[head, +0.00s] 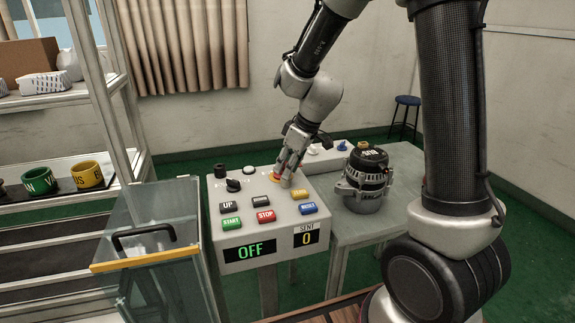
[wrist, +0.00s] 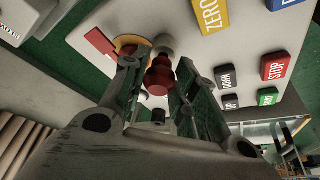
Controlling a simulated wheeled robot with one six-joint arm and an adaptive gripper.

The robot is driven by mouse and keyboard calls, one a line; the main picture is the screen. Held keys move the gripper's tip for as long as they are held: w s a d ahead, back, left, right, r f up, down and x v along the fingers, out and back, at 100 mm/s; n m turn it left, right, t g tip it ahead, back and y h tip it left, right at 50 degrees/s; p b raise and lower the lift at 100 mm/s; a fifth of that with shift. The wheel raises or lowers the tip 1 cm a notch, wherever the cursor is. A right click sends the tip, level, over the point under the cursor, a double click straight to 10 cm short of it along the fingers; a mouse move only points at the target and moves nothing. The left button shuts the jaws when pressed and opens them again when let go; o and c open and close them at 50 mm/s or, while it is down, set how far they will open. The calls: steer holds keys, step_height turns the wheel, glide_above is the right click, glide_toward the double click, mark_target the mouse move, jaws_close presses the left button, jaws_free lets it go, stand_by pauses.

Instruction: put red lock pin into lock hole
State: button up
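The red lock pin (wrist: 160,76) sits between the two fingers of my gripper (wrist: 158,88) in the wrist view, and the fingers appear closed on its sides. A pale rounded piece shows just beyond the pin; I cannot tell whether it belongs to it. A yellow disc (wrist: 130,43) with a red lever (wrist: 99,42) is on the panel close beside the left finger. In the head view my gripper (head: 287,176) is at the upper right of the grey control panel (head: 285,222), beside the yellow-red switch (head: 277,179). The lock hole cannot be made out.
The panel has several push buttons, including a red STOP button (head: 265,216), and a display (head: 250,250) reading OFF. An alternator (head: 365,185) stands on the table to the right. A clear bin (head: 160,225) stands to the left, near shelves with coloured rings (head: 87,175).

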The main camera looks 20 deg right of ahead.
steer(key=o, duration=0.4)
steer(key=v, duration=1.2)
steer(key=s+d+r+m+h, duration=0.1)
steer(key=s+d+m, duration=0.2)
steer(key=s, duration=0.4)
steer(key=s+d+r+m+h, duration=0.1)
steer(key=s+d+m, duration=0.2)
steer(key=s, duration=0.5)
steer(key=s+d+r+m+t+h, duration=0.1)
steer(key=s+d+m, duration=0.2)
steer(key=s+d, duration=0.2)
steer(key=shift+s+r, duration=0.4)
steer(key=shift+s, duration=1)
